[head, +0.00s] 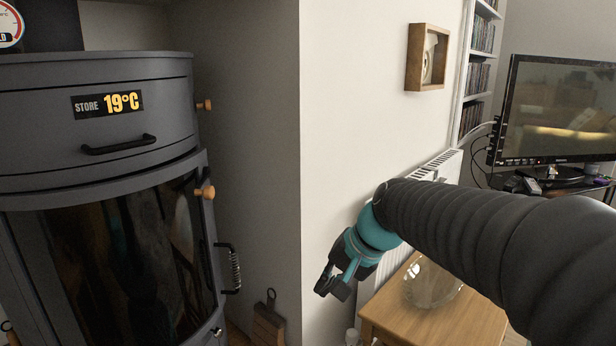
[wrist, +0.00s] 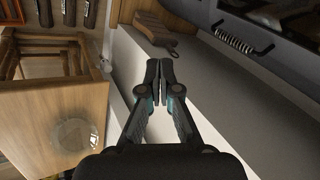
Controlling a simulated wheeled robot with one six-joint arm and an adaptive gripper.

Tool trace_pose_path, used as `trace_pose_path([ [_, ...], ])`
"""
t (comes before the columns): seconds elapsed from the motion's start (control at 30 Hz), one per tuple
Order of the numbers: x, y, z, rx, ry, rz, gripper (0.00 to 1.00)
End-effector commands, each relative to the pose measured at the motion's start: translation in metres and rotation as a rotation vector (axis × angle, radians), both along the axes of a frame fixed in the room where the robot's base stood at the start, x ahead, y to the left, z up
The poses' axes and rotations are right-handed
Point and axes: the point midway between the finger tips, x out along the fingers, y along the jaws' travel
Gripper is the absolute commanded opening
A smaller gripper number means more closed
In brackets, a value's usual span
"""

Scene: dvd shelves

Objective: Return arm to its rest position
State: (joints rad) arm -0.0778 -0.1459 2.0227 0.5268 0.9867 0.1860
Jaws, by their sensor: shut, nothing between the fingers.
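My arm, in a black ribbed sleeve, reaches in from the right of the head view. My gripper (head: 335,284) has a teal wrist and dark fingers that point down and left. It hangs in the air in front of the white wall, touching nothing that I can see. In the wrist view my gripper (wrist: 159,72) has its two fingertips together, with nothing between them.
A dark grey stove-like cabinet (head: 150,165) stands at left, with a drawer and glass door. A wooden table (head: 440,325) bearing a glass bowl (head: 432,284) is below my arm. A wooden board (head: 268,322) leans low by the wall. A television (head: 557,107) stands at right.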

Motion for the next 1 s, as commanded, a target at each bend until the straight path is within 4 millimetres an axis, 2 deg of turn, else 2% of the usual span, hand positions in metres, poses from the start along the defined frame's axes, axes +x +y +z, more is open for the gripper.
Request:
trace_pose_path([
  [0.03,-0.019,-0.014,-0.008,-0.068,-0.025,0.036,0.0],
  [0.2,-0.071,-0.058,-0.032,-0.281,-0.092,0.153,0.0],
  [0.4,-0.126,-0.098,-0.051,-0.47,-0.15,0.24,0.0],
  [0.53,-0.156,-0.117,-0.059,-0.547,-0.178,0.249,0.0],
  [0.7,-0.177,-0.124,-0.056,-0.573,-0.224,0.228,0.0],
  [0.83,-0.181,-0.125,-0.046,-0.577,-0.261,0.207,0.0],
  [1.0,-0.182,-0.126,-0.044,-0.577,-0.27,0.199,0.0],
])
